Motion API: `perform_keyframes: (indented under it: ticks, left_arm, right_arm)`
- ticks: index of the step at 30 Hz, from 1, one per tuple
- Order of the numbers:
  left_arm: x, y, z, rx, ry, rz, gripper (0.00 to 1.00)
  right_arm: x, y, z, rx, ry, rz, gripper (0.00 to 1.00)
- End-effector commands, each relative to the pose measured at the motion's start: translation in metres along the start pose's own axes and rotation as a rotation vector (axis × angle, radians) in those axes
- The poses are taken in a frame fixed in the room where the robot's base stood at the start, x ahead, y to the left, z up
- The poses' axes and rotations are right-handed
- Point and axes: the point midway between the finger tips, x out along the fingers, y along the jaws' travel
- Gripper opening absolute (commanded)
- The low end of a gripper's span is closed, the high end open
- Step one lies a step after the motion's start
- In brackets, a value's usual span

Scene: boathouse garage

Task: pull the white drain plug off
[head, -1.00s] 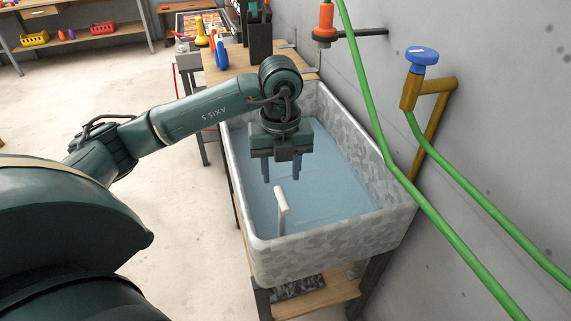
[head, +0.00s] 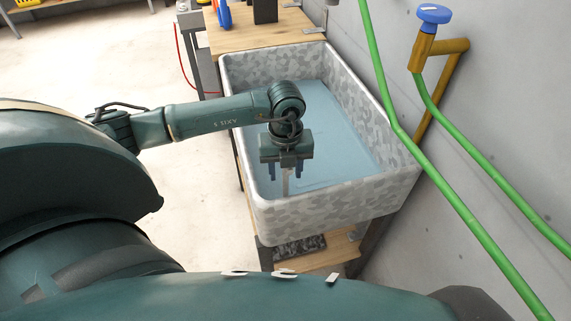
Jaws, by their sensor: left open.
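The white drain plug (head: 285,184) stands upright in the blue water inside the grey mottled sink (head: 400,187). Only a short pale part of it shows, below my left gripper. My left gripper (head: 285,174) points down over the near part of the sink, open, with one dark blue finger on each side of the plug as seen from here. I cannot tell whether the fingers touch it or how deep they reach. My right gripper is not in view.
A green hose (head: 405,140) hangs in front of the sink's right side. A blue-handled tap (head: 433,14) on a brass pipe is on the right wall. A wooden bench (head: 250,37) adjoins the far end. Open floor lies left.

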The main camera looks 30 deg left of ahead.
Motion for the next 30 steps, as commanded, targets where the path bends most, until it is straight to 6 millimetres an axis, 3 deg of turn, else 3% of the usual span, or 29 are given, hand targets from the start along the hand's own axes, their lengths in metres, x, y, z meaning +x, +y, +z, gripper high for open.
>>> perform_keyframes:
  ticks: [3, 19, 24, 25, 30]
  left_arm:
    - [0.0, -0.0001, -0.0001, 0.0, 0.001, 0.0, 0.43]
    - [-0.0005, -0.0001, -0.0001, 0.0, 0.001, 0.0, 0.0]
    - [-0.0005, -0.0001, -0.0001, 0.0, 0.001, 0.0, 0.0]
    - [-0.0005, -0.0001, -0.0001, 0.0, 0.001, 0.0, 0.13]
    - [-0.0006, -0.0001, 0.0, -0.001, 0.001, 0.0, 0.0]
  right_arm:
    - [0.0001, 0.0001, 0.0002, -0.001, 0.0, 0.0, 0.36]
    - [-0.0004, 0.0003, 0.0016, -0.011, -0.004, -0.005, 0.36]
    - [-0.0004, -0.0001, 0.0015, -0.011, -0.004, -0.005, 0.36]
    - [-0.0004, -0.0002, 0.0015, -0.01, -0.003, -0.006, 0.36]
    - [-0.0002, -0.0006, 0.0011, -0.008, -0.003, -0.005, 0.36]
